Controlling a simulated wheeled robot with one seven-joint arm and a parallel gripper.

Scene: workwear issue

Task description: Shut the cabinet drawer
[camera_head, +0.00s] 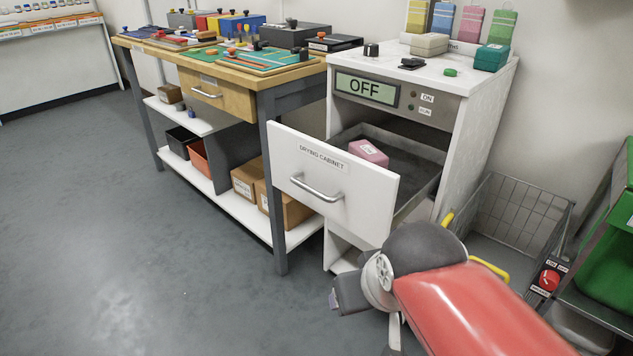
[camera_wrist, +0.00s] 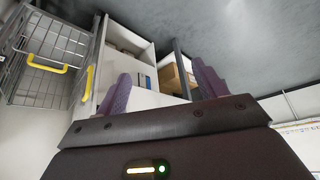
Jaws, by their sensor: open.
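The white drying cabinet (camera_head: 480,150) stands right of the workbench, its display reading OFF. Its drawer (camera_head: 345,187) is pulled well out, with a label and a silver bar handle (camera_head: 317,188) on the front. A pink box (camera_head: 369,152) lies inside the grey tray. My gripper (camera_head: 349,293) is low in front of the cabinet, below and right of the handle; its fingers are not clear there. In the wrist view my gripper (camera_wrist: 163,86) has its two purple fingers wide apart. A pale panel shows between them; I cannot tell whether they touch it.
The workbench (camera_head: 245,80) on the left carries tool trays and has a wooden drawer and lower shelves with boxes. A wire basket (camera_head: 520,215) with yellow handles stands right of the cabinet. A green bin (camera_head: 612,250) is at the far right. The grey floor at left is clear.

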